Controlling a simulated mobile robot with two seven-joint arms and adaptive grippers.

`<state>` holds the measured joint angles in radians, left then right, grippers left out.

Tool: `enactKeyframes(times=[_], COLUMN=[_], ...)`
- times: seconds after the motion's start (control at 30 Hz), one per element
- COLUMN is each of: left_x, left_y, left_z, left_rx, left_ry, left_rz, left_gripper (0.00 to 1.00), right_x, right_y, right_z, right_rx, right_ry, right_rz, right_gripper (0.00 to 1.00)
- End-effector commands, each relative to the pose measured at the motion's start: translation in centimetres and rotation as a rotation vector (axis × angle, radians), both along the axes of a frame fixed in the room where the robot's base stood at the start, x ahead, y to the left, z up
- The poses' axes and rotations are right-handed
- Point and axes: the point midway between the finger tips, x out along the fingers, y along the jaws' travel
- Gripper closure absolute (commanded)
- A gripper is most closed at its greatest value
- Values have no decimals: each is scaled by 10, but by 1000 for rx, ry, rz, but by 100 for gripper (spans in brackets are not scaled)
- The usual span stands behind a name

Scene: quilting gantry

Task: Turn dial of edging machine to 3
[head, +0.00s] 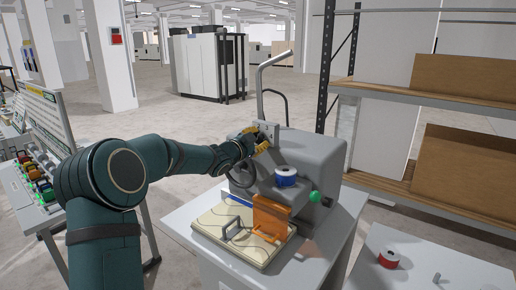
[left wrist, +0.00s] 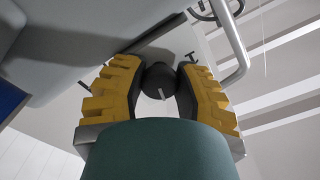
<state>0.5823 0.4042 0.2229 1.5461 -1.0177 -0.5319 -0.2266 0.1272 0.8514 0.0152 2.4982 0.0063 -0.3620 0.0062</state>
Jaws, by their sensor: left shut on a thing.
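The grey edging machine (head: 318,150) stands on a white table right of centre in the head view. My left gripper (head: 260,138) reaches in from the left to the upper left part of the machine. In the left wrist view my left gripper (left wrist: 160,88) has its yellow fingers closed around a round black dial (left wrist: 158,76), with dark pads at both sides of it. A short white mark shows on the dial. In the head view the dial is hidden behind the gripper. I cannot read any numbers. My right gripper is not in view.
The machine carries a blue spool (head: 286,177), an orange guard (head: 271,217), a green knob (head: 315,196) and a bent metal bar (head: 262,75) on top. A red spool (head: 388,259) sits on a white table at lower right. Shelves (head: 440,98) stand at right.

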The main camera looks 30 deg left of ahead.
Motion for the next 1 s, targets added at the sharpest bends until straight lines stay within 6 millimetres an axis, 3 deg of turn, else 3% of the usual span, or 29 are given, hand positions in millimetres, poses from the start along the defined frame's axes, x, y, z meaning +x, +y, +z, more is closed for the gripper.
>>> enactKeyframes(times=[0.3,0.87,0.9,0.97,1.0], left_x=[0,0,0,0,0], left_y=[0,1,1,1,1], left_z=[-1,0,0,0,0], left_rx=[129,156,155,155,155], left_ry=[-8,-10,-10,-10,-10], left_rz=[1,1,1,1,1], left_gripper=[100,100,52,34,34], right_x=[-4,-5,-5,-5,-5], right_y=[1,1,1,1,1], right_z=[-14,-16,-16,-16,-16], right_rx=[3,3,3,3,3], right_ry=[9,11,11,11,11], right_rz=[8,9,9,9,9], right_gripper=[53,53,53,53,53])
